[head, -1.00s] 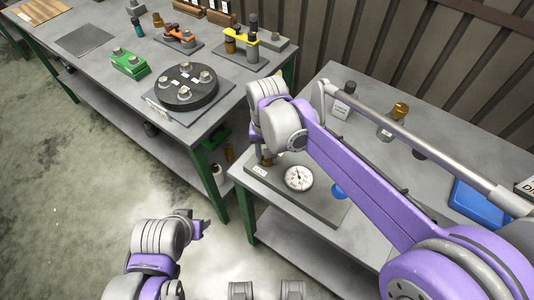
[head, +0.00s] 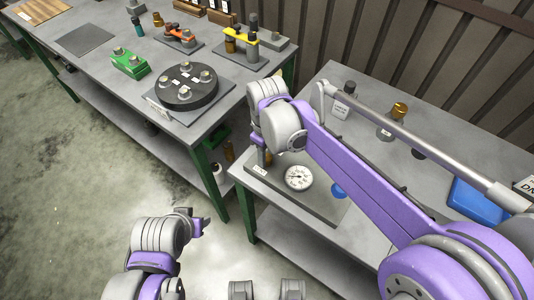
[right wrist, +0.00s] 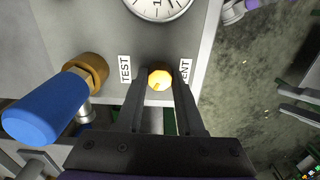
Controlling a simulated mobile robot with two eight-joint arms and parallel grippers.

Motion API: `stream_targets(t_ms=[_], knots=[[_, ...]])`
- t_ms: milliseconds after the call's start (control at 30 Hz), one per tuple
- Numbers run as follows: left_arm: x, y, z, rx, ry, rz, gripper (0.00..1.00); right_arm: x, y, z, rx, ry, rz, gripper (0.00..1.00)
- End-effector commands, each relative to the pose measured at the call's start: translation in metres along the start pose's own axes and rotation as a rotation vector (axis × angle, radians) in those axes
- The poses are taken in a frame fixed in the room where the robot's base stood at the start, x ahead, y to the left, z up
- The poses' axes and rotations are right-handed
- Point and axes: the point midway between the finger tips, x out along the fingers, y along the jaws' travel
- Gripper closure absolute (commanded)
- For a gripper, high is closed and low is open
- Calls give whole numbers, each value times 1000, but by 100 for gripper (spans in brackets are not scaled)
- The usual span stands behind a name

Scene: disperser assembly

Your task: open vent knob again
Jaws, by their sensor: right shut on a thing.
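The vent knob (right wrist: 160,78) is a small round brass-yellow knob on the grey panel, seen end-on in the right wrist view. My right gripper (right wrist: 159,84) has one finger on each side of it and is shut on it. The label beside it reads "ENT", its first letter hidden by a finger. In the head view the knob is hidden by my right wrist, above the left end of the gauge panel (head: 318,205). My left gripper (head: 203,226) hangs over the floor, away from the panel; its fingers are too small to judge.
A white dial gauge (head: 298,177) sits close to the knob on the panel. A blue handle (right wrist: 45,108) with a brass fitting (right wrist: 86,70) stands left of my fingers, near the "TEST" label (right wrist: 125,69). A second bench (head: 110,75) with parts stands at the left.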

Motion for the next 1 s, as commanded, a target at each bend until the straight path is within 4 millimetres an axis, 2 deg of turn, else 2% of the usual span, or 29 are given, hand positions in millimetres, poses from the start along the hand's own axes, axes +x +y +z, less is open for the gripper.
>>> stream_targets(t_ms=[400,1000], knots=[[0,0,0,0,0,0,50,0,0,0,-217,0,1,100],[0,0,0,0,0,0,50,0,0,0,-256,1,1,100]])
